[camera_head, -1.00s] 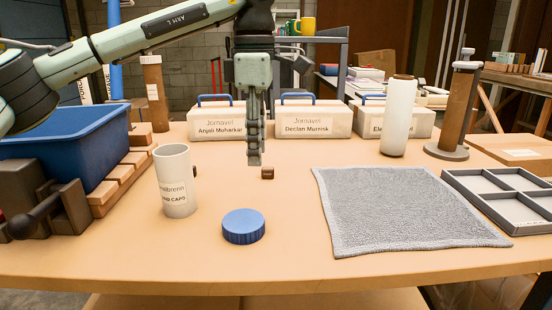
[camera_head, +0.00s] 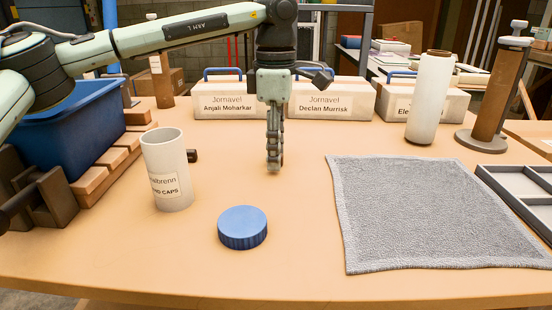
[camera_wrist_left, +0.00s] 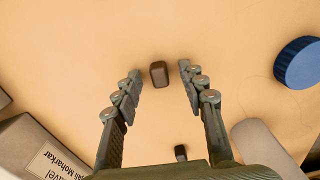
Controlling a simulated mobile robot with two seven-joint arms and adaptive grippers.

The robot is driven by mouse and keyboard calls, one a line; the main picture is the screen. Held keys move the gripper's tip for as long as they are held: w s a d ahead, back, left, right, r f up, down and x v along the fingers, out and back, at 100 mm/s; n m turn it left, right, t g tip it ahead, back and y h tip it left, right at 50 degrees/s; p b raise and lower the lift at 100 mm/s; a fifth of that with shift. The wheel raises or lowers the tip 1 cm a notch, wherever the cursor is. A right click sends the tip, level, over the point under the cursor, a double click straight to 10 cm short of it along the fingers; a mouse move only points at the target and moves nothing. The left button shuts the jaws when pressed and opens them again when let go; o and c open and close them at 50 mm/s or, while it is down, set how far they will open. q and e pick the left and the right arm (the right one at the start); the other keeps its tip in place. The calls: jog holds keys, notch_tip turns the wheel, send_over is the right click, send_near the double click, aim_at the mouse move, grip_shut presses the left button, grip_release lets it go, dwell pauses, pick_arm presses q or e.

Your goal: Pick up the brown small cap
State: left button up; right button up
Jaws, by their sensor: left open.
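A brown small cap (camera_wrist_left: 158,74) stands on the table in the left wrist view, between and slightly beyond my left fingertips. In the head view it cannot be seen, apparently hidden by the fingers. My left gripper (camera_head: 274,168) points straight down just above the table. Its fingers are spread apart in the left wrist view (camera_wrist_left: 160,82), with nothing held. A second small brown piece (camera_head: 192,155) lies just behind the white cup (camera_head: 168,172); it also shows in the left wrist view (camera_wrist_left: 180,152). My right gripper is not in view.
A large blue cap (camera_head: 242,228) lies at front centre. A grey towel (camera_head: 430,215) and a divided tray (camera_head: 515,190) are to the right. Labelled boxes (camera_head: 330,100) and a white bottle (camera_head: 428,100) stand behind. A blue bin (camera_head: 75,135) is at the left.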

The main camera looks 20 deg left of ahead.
pick_arm(q)
jog(key=shift+f, duration=0.2)
jog(key=c, duration=0.8)
jog(key=shift+c, duration=0.2)
jog(key=shift+r, duration=0.1)
